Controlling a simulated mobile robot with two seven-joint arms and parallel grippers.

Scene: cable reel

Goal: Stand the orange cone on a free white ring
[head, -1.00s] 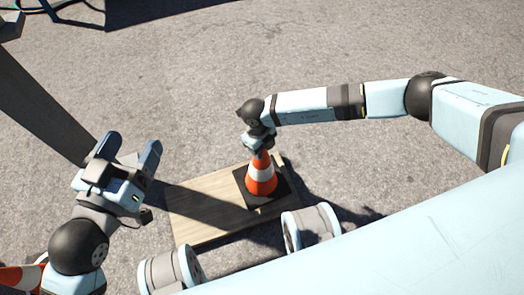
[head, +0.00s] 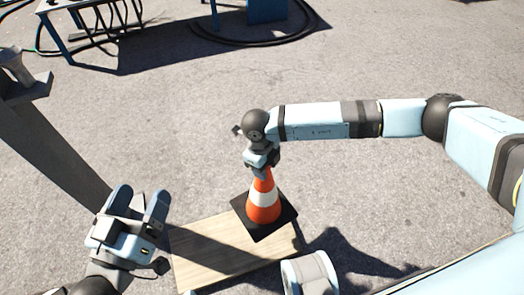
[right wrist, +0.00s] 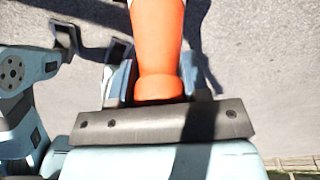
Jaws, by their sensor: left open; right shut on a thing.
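The orange cone (head: 263,209) has a white band and a black square base. It is upright above the wooden board (head: 215,268) in the head view, its base overlapping the board's far right edge. My right gripper (head: 262,168) is shut on its narrow top. In the right wrist view the cone (right wrist: 158,45) runs between the two fingers of the gripper (right wrist: 157,80). The base appears raised off the board. My left gripper (head: 138,203) is open and empty, left of the cone. I see no white ring in either view.
A grey slanted beam (head: 50,145) stands at the left, near my left gripper. A blue frame table with dark cables (head: 100,20) and another blue stand (head: 265,12) are at the back. The asphalt (head: 390,65) between is clear.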

